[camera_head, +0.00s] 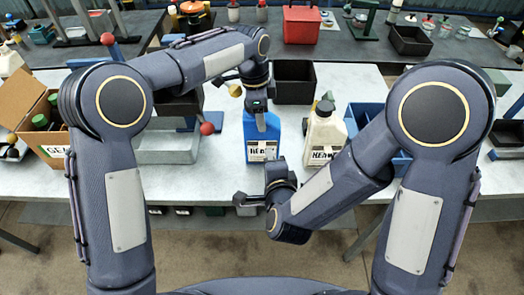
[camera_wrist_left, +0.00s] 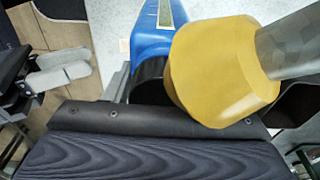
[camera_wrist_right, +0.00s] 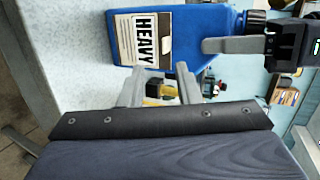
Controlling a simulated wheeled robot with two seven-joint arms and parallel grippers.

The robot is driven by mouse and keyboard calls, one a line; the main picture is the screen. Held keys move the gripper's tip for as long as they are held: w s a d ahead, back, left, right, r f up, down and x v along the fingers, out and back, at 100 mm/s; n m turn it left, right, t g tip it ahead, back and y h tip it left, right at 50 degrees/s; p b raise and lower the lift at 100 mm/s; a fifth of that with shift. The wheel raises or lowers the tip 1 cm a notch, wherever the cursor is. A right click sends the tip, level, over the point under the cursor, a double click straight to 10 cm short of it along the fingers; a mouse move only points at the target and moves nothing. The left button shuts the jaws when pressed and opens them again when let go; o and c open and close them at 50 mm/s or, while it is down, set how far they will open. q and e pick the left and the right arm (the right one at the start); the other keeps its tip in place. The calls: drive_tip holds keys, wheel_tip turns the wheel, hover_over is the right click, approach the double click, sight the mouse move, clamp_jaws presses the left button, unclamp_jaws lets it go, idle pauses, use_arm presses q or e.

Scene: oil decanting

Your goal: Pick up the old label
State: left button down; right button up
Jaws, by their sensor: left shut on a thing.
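A blue jug (camera_head: 262,128) stands on the near table in the head view. Its pale label (camera_wrist_right: 140,40) reads HEAVY and is stuck to its front face. A black cap (camera_wrist_right: 256,20) shows at its neck in the right wrist view. My left gripper (camera_head: 260,107) is shut on the blue jug at its top; the exact grip is partly hidden by a yellow knob in the left wrist view. My right gripper (camera_wrist_right: 160,78) is open and empty, its two fingers apart near the label. Whether they touch the jug cannot be told.
A cream jug (camera_head: 324,135) with its own label stands right of the blue jug. A yellow knob (camera_wrist_left: 222,70) on a grey rod is close to my left wrist. A black bin (camera_head: 294,82) stands behind, a blue crate (camera_head: 365,115) at right, a cardboard box (camera_head: 25,100) at left.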

sight(256, 148)
drive_tip(key=s+a+f+m+t+h, duration=0.2)
drive_tip(key=s+f+t, duration=0.1)
drive_tip(key=s+t, duration=0.15)
drive_tip(key=w, duration=1)
drive_tip(key=shift+w+d+r, duration=0.15)
drive_tip(key=shift+d+r, duration=0.15)
drive_tip(key=shift+r, duration=0.05)
clamp_jaws()
